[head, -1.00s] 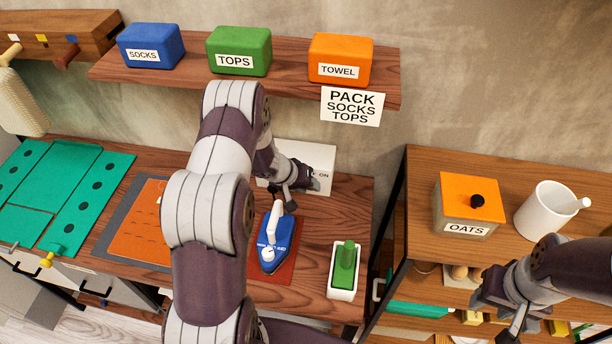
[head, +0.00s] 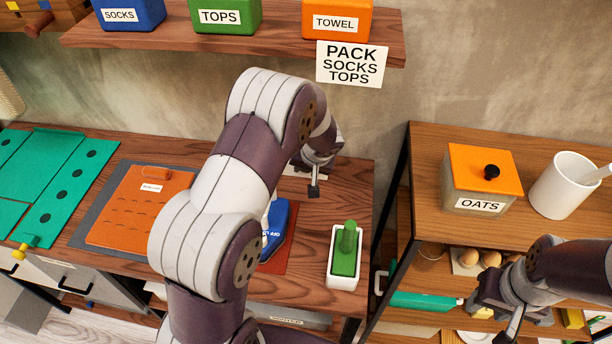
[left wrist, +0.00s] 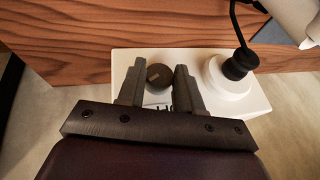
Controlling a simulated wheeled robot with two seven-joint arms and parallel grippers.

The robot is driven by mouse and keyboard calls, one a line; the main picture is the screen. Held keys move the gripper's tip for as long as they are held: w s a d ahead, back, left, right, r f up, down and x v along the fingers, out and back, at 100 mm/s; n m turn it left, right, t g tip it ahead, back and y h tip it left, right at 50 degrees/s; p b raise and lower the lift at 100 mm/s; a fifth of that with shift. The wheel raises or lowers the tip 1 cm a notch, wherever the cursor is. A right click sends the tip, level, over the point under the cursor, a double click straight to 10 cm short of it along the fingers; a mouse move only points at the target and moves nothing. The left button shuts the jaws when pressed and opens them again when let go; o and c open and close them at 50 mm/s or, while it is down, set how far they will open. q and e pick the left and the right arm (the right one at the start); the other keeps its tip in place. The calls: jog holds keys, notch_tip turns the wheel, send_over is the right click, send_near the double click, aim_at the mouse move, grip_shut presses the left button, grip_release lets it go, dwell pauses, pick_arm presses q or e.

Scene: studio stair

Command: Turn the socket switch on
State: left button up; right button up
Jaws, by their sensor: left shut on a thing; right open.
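The socket is a white panel (left wrist: 260,100) in the left wrist view, and my arm hides most of it in the head view. A dark round switch knob (left wrist: 159,75) with a pale mark sits on it. My left gripper (left wrist: 158,88) is shut on this knob, one finger on each side. In the head view my left gripper (head: 313,188) is at the back of the desk, partly hidden by its own wrist. Printed letters beside the knob are mostly covered by the fingers. My right gripper (head: 512,322) is open and empty, near the right shelf unit.
A black plug (left wrist: 240,64) with a cord sits in a white round outlet beside the knob. A blue iron (head: 276,225), partly behind my left arm, lies on a red mat. A green-handled thing (head: 346,255) stands in a white tray. The right shelf unit holds an oats box (head: 480,182).

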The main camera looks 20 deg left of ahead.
dwell(0.3)
pick_arm(q)
jog(key=o, duration=1)
jog(key=shift+o, duration=0.2)
jog(key=v, duration=1.2)
jog(key=shift+d+r+b, duration=0.25)
jog(key=shift+d+b, duration=0.1)
jog(key=shift+d, duration=0.05)
jog(key=shift+s, duration=0.1)
